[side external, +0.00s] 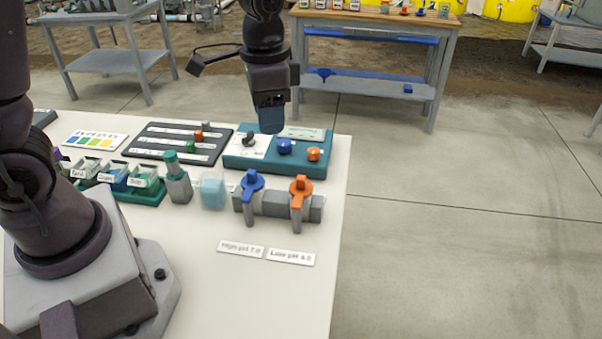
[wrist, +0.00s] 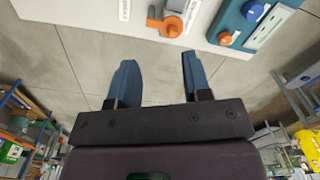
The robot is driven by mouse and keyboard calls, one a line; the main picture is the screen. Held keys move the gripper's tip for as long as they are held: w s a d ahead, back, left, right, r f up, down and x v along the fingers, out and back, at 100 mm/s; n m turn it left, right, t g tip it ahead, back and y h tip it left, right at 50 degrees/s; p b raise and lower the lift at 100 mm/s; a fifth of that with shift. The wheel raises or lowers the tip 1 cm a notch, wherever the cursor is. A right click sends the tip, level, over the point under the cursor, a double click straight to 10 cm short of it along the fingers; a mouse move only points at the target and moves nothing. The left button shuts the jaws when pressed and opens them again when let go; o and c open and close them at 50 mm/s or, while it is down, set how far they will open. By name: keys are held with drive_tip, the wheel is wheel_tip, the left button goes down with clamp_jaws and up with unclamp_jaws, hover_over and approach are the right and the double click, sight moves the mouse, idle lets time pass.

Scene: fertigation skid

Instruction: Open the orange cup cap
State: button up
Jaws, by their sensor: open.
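My gripper (side external: 271,122) hangs above the back of the white table, over the teal panel, with its fingers pointing down. In the wrist view its two blue fingers (wrist: 158,60) are apart, with only bare floor between them. An orange lever-shaped cap (side external: 299,190) sits on the right end of a grey block near the table's right edge. It also shows in the wrist view (wrist: 171,27), beyond the fingertips. A blue one (side external: 251,184) of the same shape stands left of it. A round orange knob (side external: 313,154) is on the teal panel. I cannot tell an open cup.
The teal panel (side external: 235,162) also carries a blue knob (side external: 285,146). A pale blue block (side external: 212,190) and a grey bottle with a green top (side external: 178,180) stand left of the grey block. White label plates (side external: 290,257) lie in front. The front right tabletop is clear.

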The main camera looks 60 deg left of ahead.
sight(301, 177)
drive_tip(key=w+f+m, duration=0.3)
drive_tip(key=w+m, duration=0.2)
drive_tip(key=w, duration=0.1)
drive_tip(key=f, duration=1.2)
drive_tip(key=shift+s+d+f, duration=0.1)
drive_tip(key=shift+d+f, duration=0.15)
drive_tip(key=shift+c, duration=0.3)
clamp_jaws()
